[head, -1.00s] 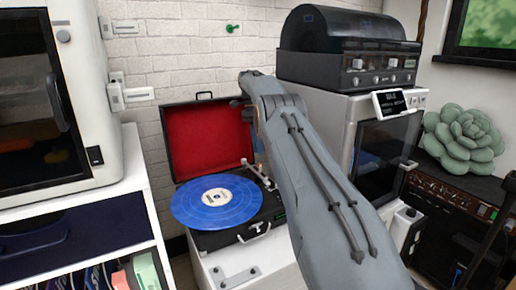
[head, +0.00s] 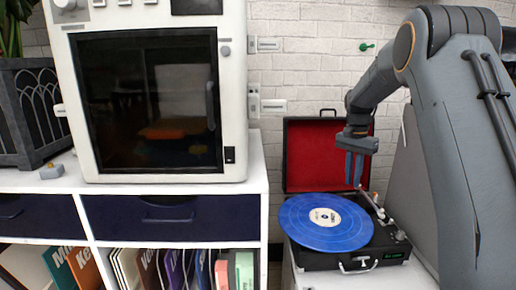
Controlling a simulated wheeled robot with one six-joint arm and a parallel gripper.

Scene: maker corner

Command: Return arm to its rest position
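My arm rises at the right of the head view and bends down to the left, with my gripper (head: 353,178) pointing down. The gripper hangs over the right side of an open record player (head: 385,254), near its tonearm (head: 372,203). A blue record (head: 325,224) lies on the player. I cannot tell whether the fingers are apart or touch, and I see nothing held between them. Part of the player is hidden behind my arm.
A white machine with a dark glass door (head: 150,105) stands on a white shelf unit (head: 262,180) with dark drawers and records below. A dark planter (head: 28,110) stands at far left. The brick wall (head: 300,70) is behind.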

